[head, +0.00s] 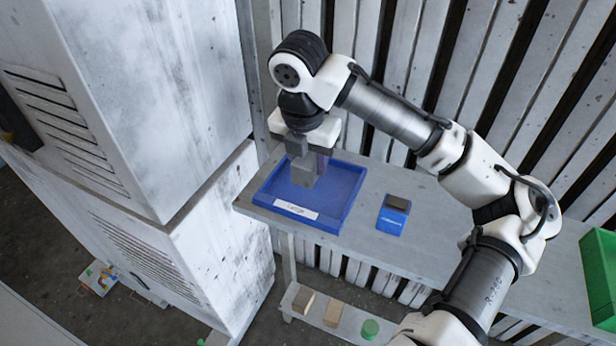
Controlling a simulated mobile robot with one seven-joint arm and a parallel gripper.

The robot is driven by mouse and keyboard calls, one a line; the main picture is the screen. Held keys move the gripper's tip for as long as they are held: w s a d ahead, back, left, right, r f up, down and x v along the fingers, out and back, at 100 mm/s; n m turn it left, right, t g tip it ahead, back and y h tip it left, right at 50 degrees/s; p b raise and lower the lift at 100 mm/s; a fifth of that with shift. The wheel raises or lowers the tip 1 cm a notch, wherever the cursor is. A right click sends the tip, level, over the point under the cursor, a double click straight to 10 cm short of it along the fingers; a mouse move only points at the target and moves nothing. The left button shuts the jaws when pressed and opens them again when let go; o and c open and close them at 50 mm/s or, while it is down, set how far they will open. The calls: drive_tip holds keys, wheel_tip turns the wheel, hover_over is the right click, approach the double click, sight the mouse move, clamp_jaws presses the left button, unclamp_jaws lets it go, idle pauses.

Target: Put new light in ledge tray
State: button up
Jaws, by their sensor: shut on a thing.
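The blue ledge tray (345,205) sits at the left end of the grey shelf, with a white label reading "Ledge" on its front. My gripper (305,158) points down over the tray and is shut on a grey block (303,177), which may be the new light. The block is inside the tray's outline, near its middle. I cannot tell whether it touches the tray floor. The fingers hide the block's upper part.
A small blue box with a dark top (393,215) stands on the shelf right of the tray. A green bin (601,280) is at the far right. Two tan blocks (333,313) and a green cylinder (370,328) are on a lower shelf. A tall white cabinet (160,100) stands left.

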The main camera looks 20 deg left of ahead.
sight(305, 161)
drive_tip(key=shift+f+p, duration=0.35)
drive_tip(key=shift+f, duration=2.5)
drive_tip(key=shift+f, duration=0.1)
drive_tip(key=o, duration=1)
drive_tip(key=r, duration=0.4)
drive_tip(key=s+r+b, duration=0.1)
drive_tip(key=r, duration=0.3)
drive_tip(key=s+r+b, duration=0.1)
drive_tip(key=r, duration=0.3)
drive_tip(key=shift+r, duration=0.1)
